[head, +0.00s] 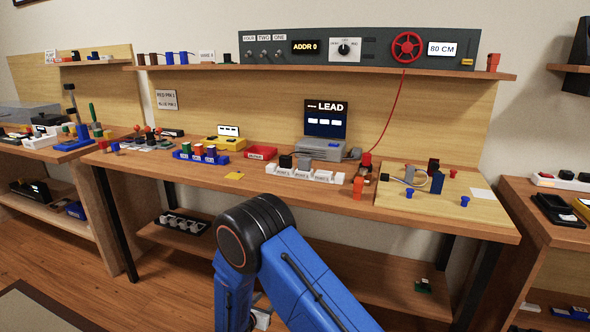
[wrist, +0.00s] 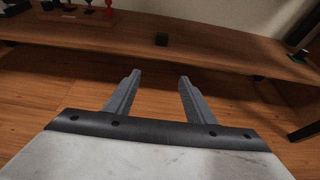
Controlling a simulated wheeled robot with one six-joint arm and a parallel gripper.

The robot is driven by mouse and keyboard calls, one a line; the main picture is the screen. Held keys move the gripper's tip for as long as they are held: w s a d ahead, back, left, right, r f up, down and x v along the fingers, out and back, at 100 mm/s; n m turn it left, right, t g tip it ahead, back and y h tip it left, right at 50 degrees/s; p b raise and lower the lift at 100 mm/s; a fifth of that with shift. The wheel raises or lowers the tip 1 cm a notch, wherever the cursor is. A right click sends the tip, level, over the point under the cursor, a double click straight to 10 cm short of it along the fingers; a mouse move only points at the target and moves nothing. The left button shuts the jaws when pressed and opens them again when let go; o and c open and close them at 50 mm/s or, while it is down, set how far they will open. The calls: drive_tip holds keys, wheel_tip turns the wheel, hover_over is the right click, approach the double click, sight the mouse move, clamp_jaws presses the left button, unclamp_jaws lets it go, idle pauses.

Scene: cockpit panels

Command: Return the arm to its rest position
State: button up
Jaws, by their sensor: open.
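My blue arm rises in front of the workbench in the head view, its dark elbow at the bench's front edge. In the head view my gripper is hidden or out of frame below. In the wrist view my gripper (wrist: 155,95) is open, with its two grey fingers apart and nothing between them. It points over the wooden floor (wrist: 60,85) toward the lower shelf (wrist: 215,55), and touches nothing that I can see.
The workbench (head: 300,190) holds several blocks, a laptop-like screen (head: 326,119) and trays. Its lower shelf (head: 370,280) lies behind my arm. Side benches stand left and right. Open floor (head: 150,295) shows at left.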

drive_tip(key=s+d+r+m+g+h, duration=0.25)
drive_tip(key=d+r+m, duration=0.45)
drive_tip(key=d+r, duration=0.6)
drive_tip(key=s+d+r+m+g+h, duration=0.2)
drive_tip(key=d+r+m+g, duration=0.3)
drive_tip(key=d+r, duration=0.85)
drive_tip(key=s+d+r+m+g+y, duration=0.2)
drive_tip(key=s+d+r+m, duration=0.65)
drive_tip(key=s+d, duration=0.35)
drive_tip(key=s+r+m+y, duration=0.2)
drive_tip(key=s+m, duration=0.1)
drive_tip(key=s, duration=0.5)
drive_tip(key=s+d+r+m+t+y, duration=0.1)
drive_tip(key=s+m, duration=0.3)
drive_tip(key=s, duration=0.4)
drive_tip(key=s+r+m+y, duration=0.3)
drive_tip(key=s+m+y, duration=0.1)
drive_tip(key=s, duration=0.5)
drive_tip(key=shift+d, duration=0.25)
drive_tip(key=shift+r+m+t, duration=0.1)
drive_tip(key=shift+m+t, duration=0.15)
